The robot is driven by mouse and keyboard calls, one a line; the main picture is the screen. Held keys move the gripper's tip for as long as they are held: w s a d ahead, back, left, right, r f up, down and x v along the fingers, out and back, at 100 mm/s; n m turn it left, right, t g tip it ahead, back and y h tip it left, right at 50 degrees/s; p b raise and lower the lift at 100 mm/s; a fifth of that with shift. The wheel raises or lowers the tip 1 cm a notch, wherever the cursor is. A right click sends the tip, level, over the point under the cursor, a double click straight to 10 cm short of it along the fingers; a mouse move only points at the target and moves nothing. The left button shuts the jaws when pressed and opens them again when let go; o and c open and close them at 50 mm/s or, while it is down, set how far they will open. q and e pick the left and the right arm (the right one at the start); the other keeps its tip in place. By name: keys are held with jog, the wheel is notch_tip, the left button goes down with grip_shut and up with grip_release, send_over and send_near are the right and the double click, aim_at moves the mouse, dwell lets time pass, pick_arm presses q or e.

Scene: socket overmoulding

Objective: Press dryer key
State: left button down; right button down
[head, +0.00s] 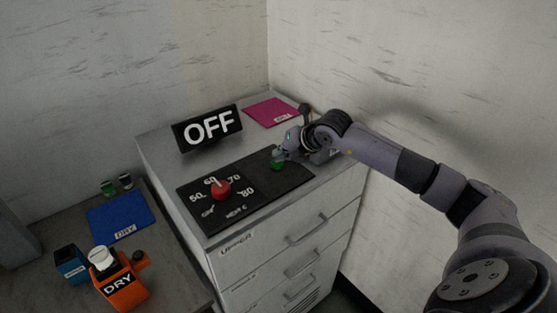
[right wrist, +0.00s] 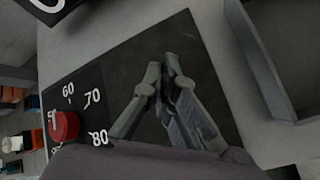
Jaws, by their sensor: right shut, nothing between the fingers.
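The dryer's black control panel (head: 245,187) lies on top of a grey drawer cabinet. A green key (head: 277,165) shows at its right part, partly covered by my right gripper (head: 279,154). A red knob (head: 221,189) sits among the marks 50 to 80, and a black sign (head: 208,128) behind reads OFF. In the right wrist view my right gripper (right wrist: 169,62) is shut and empty, fingertips over the panel (right wrist: 125,75). The green key is hidden there, so I cannot tell whether the fingertips touch it. The red knob (right wrist: 65,126) shows at lower left. My left gripper is not in view.
A magenta mat (head: 269,111) lies at the cabinet's back. A grey open tray (right wrist: 271,62) stands right of the panel. A lower table at left holds a blue mat (head: 120,213), an orange DRY container (head: 122,290) and a blue box (head: 69,265). Walls close the back and right.

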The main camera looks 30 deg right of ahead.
jog(key=shift+s+a+f, duration=0.1)
jog(key=shift+s+f, duration=0.15)
jog(key=shift+f, duration=0.4)
jog(key=shift+w+r+p, duration=0.2)
jog(key=shift+r+p, duration=0.2)
jog(key=shift+r, duration=0.35)
notch_tip(320, 180, up, 5)
jog(key=shift+w+f+p, duration=0.1)
jog(key=shift+f+p, duration=0.05)
jog(key=shift+p, duration=0.65)
jog(key=shift+w, duration=0.1)
